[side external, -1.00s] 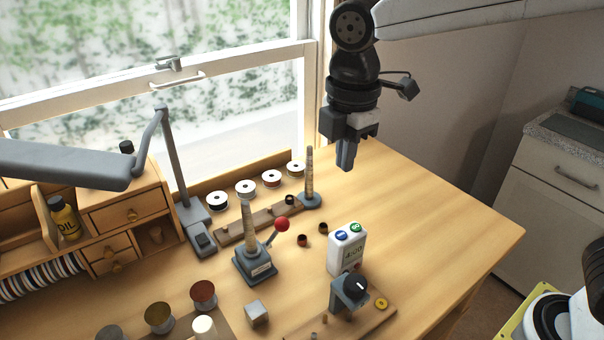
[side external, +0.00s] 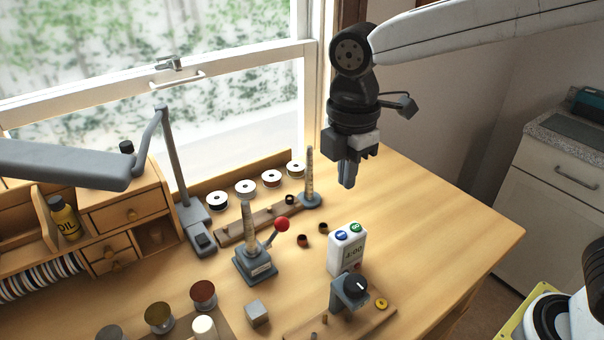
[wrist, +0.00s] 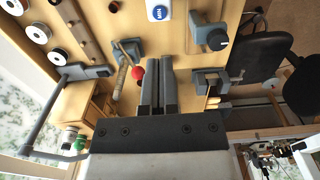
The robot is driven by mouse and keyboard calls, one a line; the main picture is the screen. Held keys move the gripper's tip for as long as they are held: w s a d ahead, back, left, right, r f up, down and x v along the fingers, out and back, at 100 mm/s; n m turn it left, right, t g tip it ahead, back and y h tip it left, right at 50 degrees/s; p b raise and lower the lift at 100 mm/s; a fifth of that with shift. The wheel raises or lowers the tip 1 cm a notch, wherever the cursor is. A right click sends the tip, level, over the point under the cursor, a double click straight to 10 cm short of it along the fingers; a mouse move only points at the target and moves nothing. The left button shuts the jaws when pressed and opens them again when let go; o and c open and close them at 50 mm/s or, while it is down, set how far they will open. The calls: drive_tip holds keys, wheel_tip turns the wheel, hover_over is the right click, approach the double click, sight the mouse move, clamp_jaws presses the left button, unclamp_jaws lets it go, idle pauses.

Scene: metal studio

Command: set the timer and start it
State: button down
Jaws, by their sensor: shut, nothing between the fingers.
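The timer (side external: 345,256) is a white upright block on the bench, with a blue button and a green button on top and a small display on its front. The digits are too small to read surely. In the wrist view the timer (wrist: 158,17) is cut off at the top edge, with its blue button marked MIN showing. My gripper (side external: 347,185) is shut and empty, pointing down, well above the bench and behind the timer in the side view. Its closed fingers (wrist: 160,60) also show in the wrist view, apart from the timer.
A grey post base with a red-knobbed lever (side external: 281,224) stands left of the timer. A black-dial device (side external: 350,290) on a wooden board stands just in front of it. Spools (side external: 245,187) and a tapered post (side external: 310,180) are at the back. The bench right of the timer is clear.

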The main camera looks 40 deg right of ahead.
sight(342, 236)
wheel_tip(342, 236, down, 11)
drive_tip(key=shift+r, duration=0.2)
idle(0.3)
drive_tip(key=shift+s+d+f, duration=0.1)
drive_tip(key=shift+s+f, duration=0.05)
drive_tip(key=shift+f, duration=0.8)
drive_tip(key=shift+r, duration=0.55)
wheel_tip(342, 236, up, 14)
drive_tip(key=shift+w+a+r, duration=0.15)
drive_tip(key=shift+w+a, duration=0.05)
drive_tip(key=shift+w, duration=0.15)
drive_tip(key=shift+d, duration=0.1)
